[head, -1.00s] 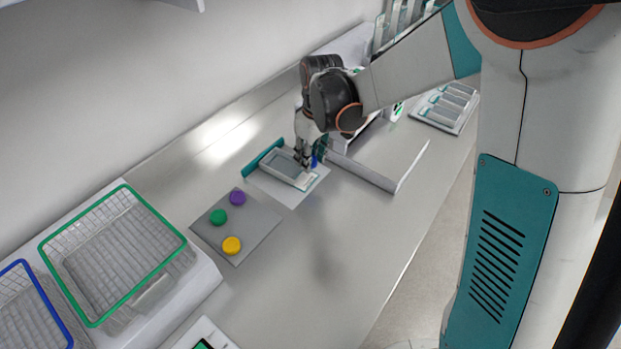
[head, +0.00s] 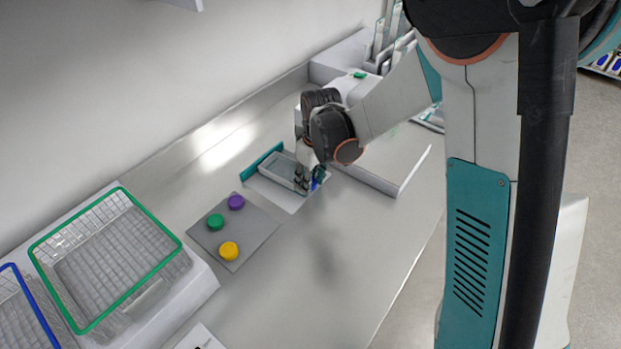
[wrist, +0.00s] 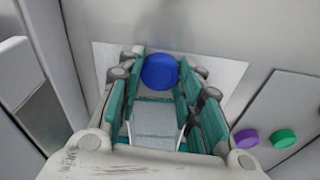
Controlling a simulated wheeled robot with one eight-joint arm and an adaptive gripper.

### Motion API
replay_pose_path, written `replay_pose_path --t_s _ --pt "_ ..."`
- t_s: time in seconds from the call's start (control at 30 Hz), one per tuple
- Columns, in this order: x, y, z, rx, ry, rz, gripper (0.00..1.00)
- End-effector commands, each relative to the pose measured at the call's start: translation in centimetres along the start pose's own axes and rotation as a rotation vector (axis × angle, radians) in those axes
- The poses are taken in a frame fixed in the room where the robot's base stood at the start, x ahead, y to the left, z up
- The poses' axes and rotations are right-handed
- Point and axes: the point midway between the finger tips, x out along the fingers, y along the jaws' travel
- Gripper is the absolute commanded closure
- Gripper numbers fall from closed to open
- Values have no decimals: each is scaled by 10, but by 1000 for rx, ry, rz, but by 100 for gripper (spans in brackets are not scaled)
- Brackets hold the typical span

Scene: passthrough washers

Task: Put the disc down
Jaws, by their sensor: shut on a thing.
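A blue disc (wrist: 160,72) sits between the fingertips of my gripper in the wrist view. The tray lies on a white sheet (wrist: 226,78) against a teal strip (head: 262,160). In the wrist view the disc is over the sheet; I cannot tell whether it touches anything below.
A grey mat (head: 235,262) holds purple (head: 236,202), green (head: 216,222) and yellow (head: 229,251) discs. A green-rimmed wire basket (head: 176,250) and a blue-rimmed one (head: 14,266) stand at left. A low light-grey wall (head: 385,185) lies right of my gripper.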

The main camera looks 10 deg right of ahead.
Motion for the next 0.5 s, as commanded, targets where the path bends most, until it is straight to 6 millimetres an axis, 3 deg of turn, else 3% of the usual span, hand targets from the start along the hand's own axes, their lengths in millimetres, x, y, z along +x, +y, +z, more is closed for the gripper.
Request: replay_pose_path --t_s 0.03,0.07,0.5 --pt "2 0 0 0 0 0 65" --pt "2 0 0 0 0 0 58" --pt "-5 0 0 0 0 0 58"
